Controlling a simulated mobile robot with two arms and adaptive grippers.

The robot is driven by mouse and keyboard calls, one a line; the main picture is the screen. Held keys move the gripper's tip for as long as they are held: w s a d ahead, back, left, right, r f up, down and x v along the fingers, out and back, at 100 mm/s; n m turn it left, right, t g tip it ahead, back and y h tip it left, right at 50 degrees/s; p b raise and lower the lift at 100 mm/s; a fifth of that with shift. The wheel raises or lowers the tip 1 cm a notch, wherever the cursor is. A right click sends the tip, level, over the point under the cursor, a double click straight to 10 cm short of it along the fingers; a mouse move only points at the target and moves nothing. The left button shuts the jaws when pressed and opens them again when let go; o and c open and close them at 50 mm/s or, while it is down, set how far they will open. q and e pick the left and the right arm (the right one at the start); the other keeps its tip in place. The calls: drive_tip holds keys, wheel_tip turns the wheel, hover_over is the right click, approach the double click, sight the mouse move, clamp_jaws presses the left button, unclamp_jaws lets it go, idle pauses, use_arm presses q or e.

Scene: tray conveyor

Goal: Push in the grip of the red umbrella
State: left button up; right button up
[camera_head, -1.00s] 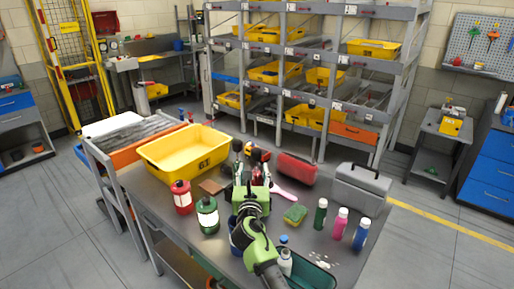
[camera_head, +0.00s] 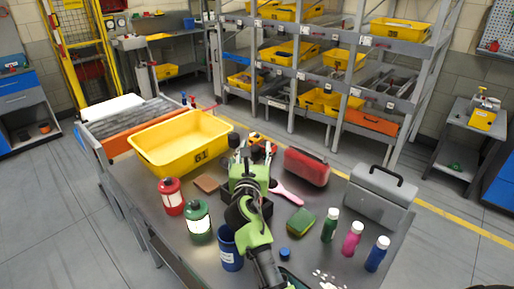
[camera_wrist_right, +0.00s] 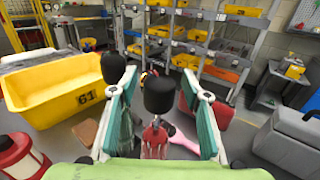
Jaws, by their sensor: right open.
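In the right wrist view, a black rounded grip on a red body, which looks like the red umbrella (camera_wrist_right: 155,138), stands between the two teal finger pads of my right gripper (camera_wrist_right: 160,82). The fingers are apart, with a gap on each side of the grip. Another black knob (camera_wrist_right: 113,68) shows by the left finger. In the head view, my right gripper (camera_head: 252,150) is over the far middle of the table. It and the arm hide most of the umbrella there. A dark box-like holder (camera_head: 263,208) shows partly behind the arm. My left gripper is out of view.
A yellow tub (camera_head: 180,155) stands to the left, with red (camera_head: 171,198) and green (camera_head: 198,222) lantern-like containers before it. A red case (camera_head: 306,167), pink brush (camera_head: 287,193), sponge (camera_head: 301,222) and grey toolbox (camera_head: 380,195) are right. A blue cup (camera_head: 230,250) stands near the arm.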

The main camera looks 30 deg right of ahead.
drive_tip(key=shift+s+a+r, duration=0.15)
drive_tip(key=shift+s, duration=0.05)
drive_tip(key=c, duration=1.2)
drive_tip(key=shift+w, duration=0.1)
clamp_jaws()
drive_tip(key=shift+f, duration=0.3)
wheel_tip(320, 180, down, 6)
drive_tip(key=b, duration=0.3)
drive_tip(key=shift+f, duration=0.1)
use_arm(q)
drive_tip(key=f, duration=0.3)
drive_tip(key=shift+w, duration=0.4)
use_arm(e)
drive_tip(key=o, duration=1.2)
unclamp_jaws()
drive_tip(key=shift+f, duration=0.1)
